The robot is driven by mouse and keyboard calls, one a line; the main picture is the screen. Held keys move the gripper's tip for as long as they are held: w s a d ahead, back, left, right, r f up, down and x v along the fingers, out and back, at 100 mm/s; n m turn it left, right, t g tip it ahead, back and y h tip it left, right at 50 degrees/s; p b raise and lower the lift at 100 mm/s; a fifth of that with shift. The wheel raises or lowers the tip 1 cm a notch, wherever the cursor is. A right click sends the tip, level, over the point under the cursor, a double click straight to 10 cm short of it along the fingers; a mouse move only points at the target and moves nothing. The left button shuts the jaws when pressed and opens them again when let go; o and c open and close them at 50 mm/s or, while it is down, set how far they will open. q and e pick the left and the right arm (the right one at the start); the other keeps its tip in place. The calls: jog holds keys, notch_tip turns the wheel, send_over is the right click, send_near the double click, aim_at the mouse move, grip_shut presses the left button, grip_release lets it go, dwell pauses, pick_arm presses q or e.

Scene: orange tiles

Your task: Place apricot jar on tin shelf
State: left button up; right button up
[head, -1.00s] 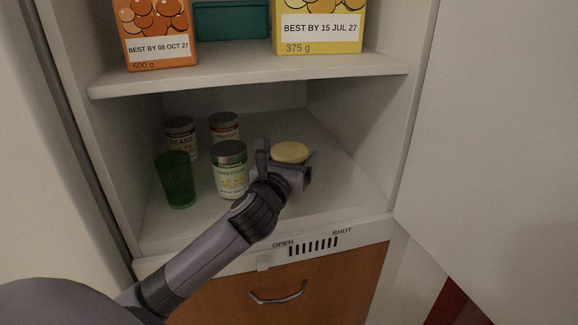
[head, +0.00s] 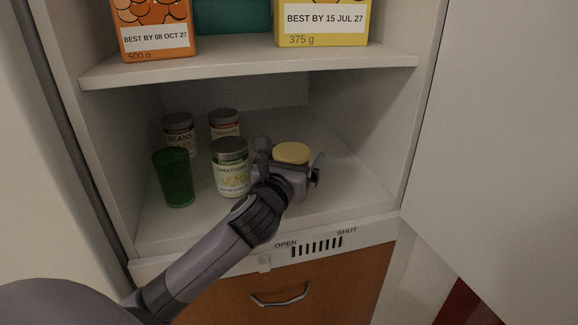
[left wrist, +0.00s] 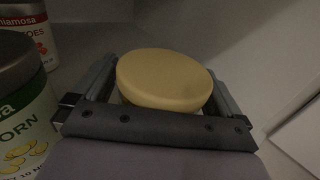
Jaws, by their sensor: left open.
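A jar with a pale yellow lid (head: 291,153) stands on the lower shelf (head: 345,190), right of the other tins; its label is hidden, so I cannot read whether it is apricot. My left gripper (head: 290,163) is open, with one finger on either side of this jar. In the left wrist view the yellow lid (left wrist: 165,80) sits between the two fingers, with visible room beside it. Three tins stand to the left: sweetcorn (head: 230,168), beans (head: 180,134) and a red-labelled tin (head: 224,124). My right gripper is not in view.
A green tumbler (head: 174,178) stands at the front left of the lower shelf. The upper shelf (head: 240,63) holds an orange box (head: 153,25), a yellow box (head: 322,20) and a teal container (head: 232,15). A white door (head: 500,120) is at the right.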

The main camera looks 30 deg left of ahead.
pick_arm(q)
jog(key=v, duration=1.2)
jog(key=shift+b, duration=0.35)
jog(key=shift+s, duration=0.1)
